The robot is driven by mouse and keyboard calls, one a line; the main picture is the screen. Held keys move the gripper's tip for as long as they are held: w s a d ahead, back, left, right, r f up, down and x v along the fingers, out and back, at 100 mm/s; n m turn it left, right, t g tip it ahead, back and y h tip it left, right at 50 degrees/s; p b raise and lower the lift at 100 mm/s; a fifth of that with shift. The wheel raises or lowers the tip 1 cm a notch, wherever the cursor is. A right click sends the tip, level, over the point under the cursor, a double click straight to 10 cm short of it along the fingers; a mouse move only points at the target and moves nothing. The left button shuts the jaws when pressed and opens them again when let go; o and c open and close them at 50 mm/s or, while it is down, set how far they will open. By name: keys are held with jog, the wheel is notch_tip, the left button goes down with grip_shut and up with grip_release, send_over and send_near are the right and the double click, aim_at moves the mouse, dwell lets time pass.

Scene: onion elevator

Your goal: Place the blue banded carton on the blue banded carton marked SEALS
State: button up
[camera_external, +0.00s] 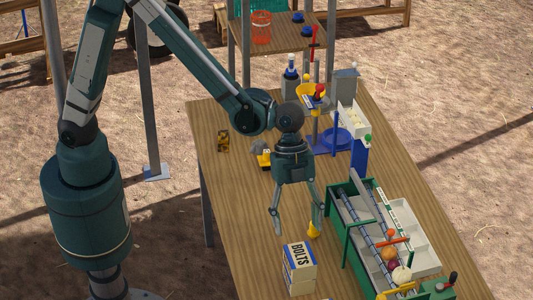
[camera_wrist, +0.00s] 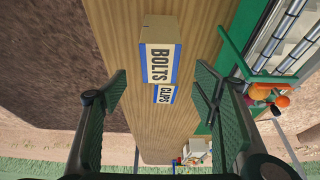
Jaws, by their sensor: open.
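A white carton with blue bands, marked BOLTS (camera_external: 299,257), stands near the table's front edge. I see no marking SEALS on either. My gripper (camera_external: 297,226) points down, open and empty, above and behind the BOLTS carton, apart from it. The wrist view shows its fingers (camera_wrist: 161,88) spread wide.
A green-framed conveyor (camera_external: 345,235) with rollers stands to the right of the cartons, with onions and a grey tray (camera_external: 418,250) beside it. Bare wood (camera_external: 235,190) lies to the left.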

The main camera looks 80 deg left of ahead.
jog(key=shift+a+r, duration=0.2)
jog(key=shift+r, duration=0.3)
dwell(0.4)
jog(key=shift+a, duration=0.1)
jog(key=s+a+r+n+t, duration=0.1)
jog(key=a+r+n, duration=0.2)
jog(key=a+r, duration=0.35)
jog(key=s+a+r+n+t+y, duration=0.1)
jog(key=s+a+r+n, duration=0.15)
jog(key=a, duration=0.65)
jog(key=s+a+r+n+t, duration=0.1)
jog(key=a+r+n+t, duration=0.15)
jog(key=a+r, duration=0.35)
jog(key=s+a+r+n+t+y, duration=0.1)
jog(key=s+a+n, duration=0.4)
jog(key=a, duration=0.5)
jog(key=s+a+r+n+t+y, duration=0.1)
jog(key=s+a+n+y, duration=0.1)
jog(key=s+a+n, duration=0.3)
jog(key=s+a, duration=0.3)
jog(key=a, duration=0.3)
jog(key=shift+s+r+t, duration=0.35)
jog(key=shift+s+r, duration=0.05)
